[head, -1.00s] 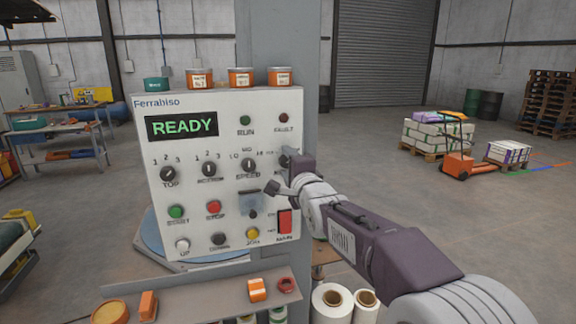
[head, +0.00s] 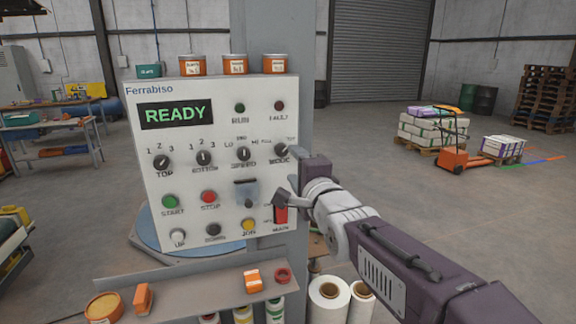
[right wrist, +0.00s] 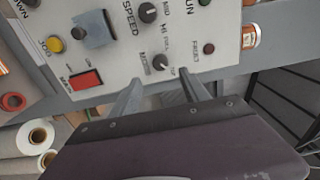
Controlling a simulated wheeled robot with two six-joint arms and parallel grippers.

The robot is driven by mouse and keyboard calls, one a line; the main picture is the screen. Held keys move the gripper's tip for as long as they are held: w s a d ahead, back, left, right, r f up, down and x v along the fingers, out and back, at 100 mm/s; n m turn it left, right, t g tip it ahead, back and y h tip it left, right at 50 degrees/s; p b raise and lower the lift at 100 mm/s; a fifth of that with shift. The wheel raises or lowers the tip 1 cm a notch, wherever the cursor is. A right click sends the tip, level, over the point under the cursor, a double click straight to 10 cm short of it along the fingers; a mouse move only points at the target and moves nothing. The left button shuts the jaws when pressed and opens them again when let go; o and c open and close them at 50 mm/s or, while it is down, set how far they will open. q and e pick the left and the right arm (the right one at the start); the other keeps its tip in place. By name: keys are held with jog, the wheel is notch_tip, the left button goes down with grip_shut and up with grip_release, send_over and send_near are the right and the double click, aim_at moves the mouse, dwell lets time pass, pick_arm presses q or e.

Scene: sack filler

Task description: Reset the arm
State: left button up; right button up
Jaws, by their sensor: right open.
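My right gripper (head: 286,196) is in front of the lower right of the control panel (head: 150,195). In the right wrist view its two fingers (right wrist: 160,95) are apart with nothing between them, and they point toward the panel near the MODE knob (right wrist: 160,62). The MODE knob (head: 281,150) shows clear of the gripper in the head view. The panel display (head: 176,113) reads READY in green. My left gripper is not in view.
A shelf (head: 190,273) below the panel holds an orange block (head: 253,281), a red ring (head: 283,275) and a round orange tub (head: 103,307). Several orange cans (head: 234,65) stand on the panel's top. White rolls (head: 328,300) stand below right.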

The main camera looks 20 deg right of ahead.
jog(key=s+f+n+g+p, duration=0.25)
jog(key=f+g, duration=0.25)
jog(key=f, duration=0.6)
jog(key=s+f+n+g+p, duration=0.2)
jog(key=s+f+g+p, duration=0.15)
jog(key=f, duration=0.75)
jog(key=s+f+n+g, duration=0.8)
jog(key=s+f+n, duration=0.4)
jog(key=s, duration=0.5)
jog(key=shift+d+f+n, duration=0.2)
jog(key=shift+f+n, duration=0.05)
jog(key=shift+n, duration=0.3)
